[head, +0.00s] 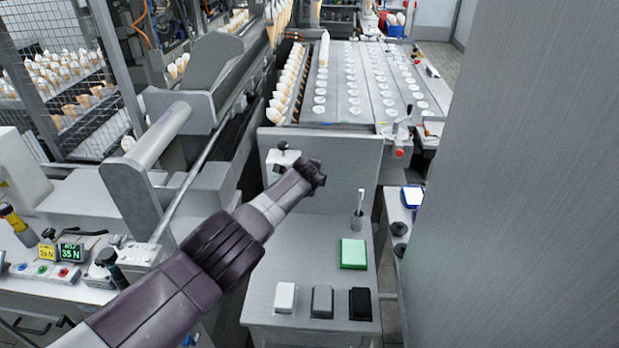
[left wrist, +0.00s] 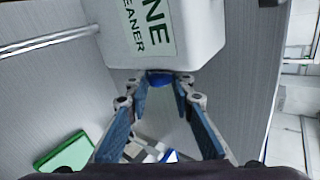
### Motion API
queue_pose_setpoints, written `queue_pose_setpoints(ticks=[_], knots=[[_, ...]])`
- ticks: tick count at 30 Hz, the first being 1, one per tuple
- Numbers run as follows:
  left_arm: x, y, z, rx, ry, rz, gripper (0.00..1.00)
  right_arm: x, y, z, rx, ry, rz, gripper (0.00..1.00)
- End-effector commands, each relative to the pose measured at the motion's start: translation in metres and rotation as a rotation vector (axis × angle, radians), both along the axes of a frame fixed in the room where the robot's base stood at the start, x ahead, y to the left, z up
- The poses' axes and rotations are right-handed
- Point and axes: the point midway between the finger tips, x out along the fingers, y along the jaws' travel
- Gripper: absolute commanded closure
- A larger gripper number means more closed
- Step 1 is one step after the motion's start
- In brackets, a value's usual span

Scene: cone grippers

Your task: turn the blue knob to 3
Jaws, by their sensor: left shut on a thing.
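The blue knob (left wrist: 160,79) shows in the left wrist view, at the lower edge of a white housing with a green-lettered label (left wrist: 180,30). My left gripper (left wrist: 165,86) has its fingertips at both sides of the knob and is shut on it. In the head view the left gripper (head: 312,174) is in front of the upright grey panel, beside a white unit (head: 281,160), and the knob is hidden there. No scale number or pointer can be read. My right gripper is not in view.
A large grey panel (head: 520,180) blocks the right side.

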Motion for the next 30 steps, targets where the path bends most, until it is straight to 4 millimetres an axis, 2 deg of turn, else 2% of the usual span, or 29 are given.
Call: queue_pose_setpoints(ticks=[15, 16, 20, 30], knots=[[0.0013, 0.0012, 0.0021, 0.001, 0.000, 0.001, 1.00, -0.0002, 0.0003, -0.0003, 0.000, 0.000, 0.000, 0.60], [0.0013, 0.0013, 0.0021, 0.001, 0.000, 0.001, 0.75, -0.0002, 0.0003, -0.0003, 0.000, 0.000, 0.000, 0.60], [0.0010, 0.0011, 0.0018, 0.001, 0.001, 0.001, 0.61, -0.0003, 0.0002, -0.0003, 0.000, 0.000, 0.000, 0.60], [0.0004, 0.0004, 0.0008, 0.000, 0.002, 0.000, 0.61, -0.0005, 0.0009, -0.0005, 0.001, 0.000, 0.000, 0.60]])
